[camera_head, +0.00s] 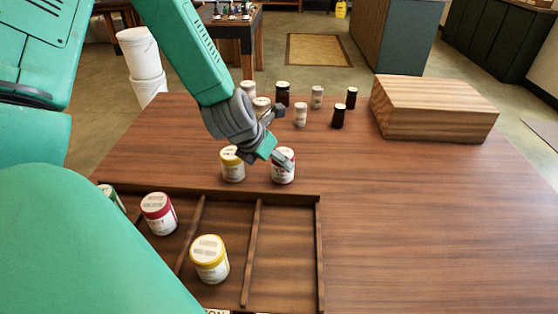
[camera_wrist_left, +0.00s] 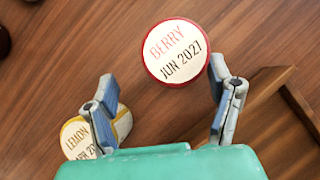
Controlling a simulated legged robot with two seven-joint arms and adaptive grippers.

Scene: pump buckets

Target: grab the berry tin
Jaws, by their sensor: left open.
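The berry tin (camera_head: 283,168), white with a dark red rim, stands on the wooden table just beyond the tray. In the left wrist view its lid (camera_wrist_left: 175,52) reads BERRY JUN 2027. My left gripper (camera_head: 279,135) is open above the tin. In the left wrist view its two fingers (camera_wrist_left: 163,105) are spread, with the lid ahead of them and toward the right finger. The fingertip covers part of the tin's top in the head view. A yellow-rimmed lemon tin (camera_head: 232,166) stands to its left, partly behind the left finger in the left wrist view (camera_wrist_left: 82,140). My right gripper is not in view.
A divided wooden tray (camera_head: 320,255) at the front holds a red-lidded tin (camera_head: 158,213) and a yellow-lidded tin (camera_head: 210,259). Several jars and bottles (camera_head: 300,115) stand behind the gripper. A wooden box (camera_head: 433,110) sits at the back right. The table's right side is clear.

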